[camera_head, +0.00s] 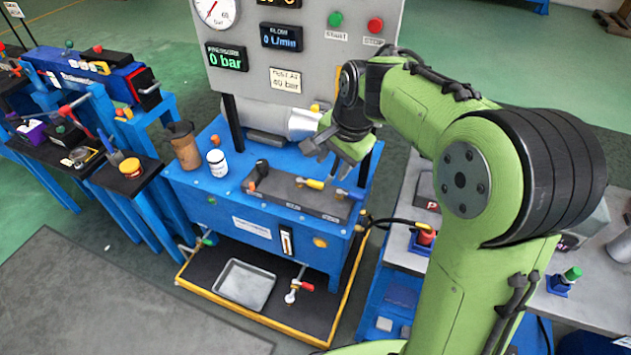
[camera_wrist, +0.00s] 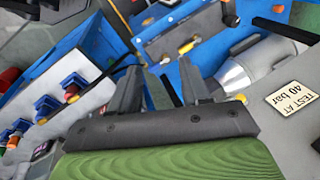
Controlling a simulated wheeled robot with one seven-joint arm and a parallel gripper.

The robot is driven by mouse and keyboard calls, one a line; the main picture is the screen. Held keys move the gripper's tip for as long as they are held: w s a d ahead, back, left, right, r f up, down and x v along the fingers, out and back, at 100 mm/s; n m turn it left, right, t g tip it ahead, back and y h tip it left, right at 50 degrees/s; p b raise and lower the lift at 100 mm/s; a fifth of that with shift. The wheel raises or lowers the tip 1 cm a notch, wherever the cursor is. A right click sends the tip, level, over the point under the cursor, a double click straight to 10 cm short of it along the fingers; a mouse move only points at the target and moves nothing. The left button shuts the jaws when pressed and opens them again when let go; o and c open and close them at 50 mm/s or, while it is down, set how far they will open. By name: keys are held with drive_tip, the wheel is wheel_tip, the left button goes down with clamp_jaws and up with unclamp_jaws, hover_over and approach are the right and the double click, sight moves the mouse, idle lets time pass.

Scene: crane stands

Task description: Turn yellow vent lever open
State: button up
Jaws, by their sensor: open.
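The yellow vent lever (camera_head: 314,184) sits on a dark grey block (camera_head: 285,196) on the blue test bench. It lies just below and left of my gripper in the head view. In the wrist view a yellow lever end (camera_wrist: 187,47) shows beyond my fingertips, apart from them. My gripper (camera_head: 334,160) points down over the block, its fingers spread and empty; in the wrist view both fingers of my gripper (camera_wrist: 160,82) are apart with nothing between.
A grey panel (camera_head: 255,95) with a gauge and displays stands behind the block. A silver cylinder (camera_head: 302,124) is close behind my gripper. A brown cup (camera_head: 183,146) and a white jar (camera_head: 217,163) stand at left. A metal tray (camera_head: 244,284) lies below.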

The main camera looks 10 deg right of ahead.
drive_tip(key=w+d+f+m+y+b, duration=0.25)
drive_tip(key=w+f+m, duration=0.35)
drive_tip(key=w+f, duration=0.4)
drive_tip(key=m+t+y+b, duration=0.15)
drive_tip(key=m+y, duration=0.25)
drive_tip(key=m, duration=0.5)
approach(314, 182)
drive_tip(key=shift+t+h, duration=0.25)
drive_tip(key=b+x, duration=0.4)
drive_tip(key=x, duration=0.4)
drive_tip(key=shift+a+f, duration=0.15)
drive_tip(key=shift+a, duration=0.25)
drive_tip(key=shift+c, duration=0.3)
clamp_jaws()
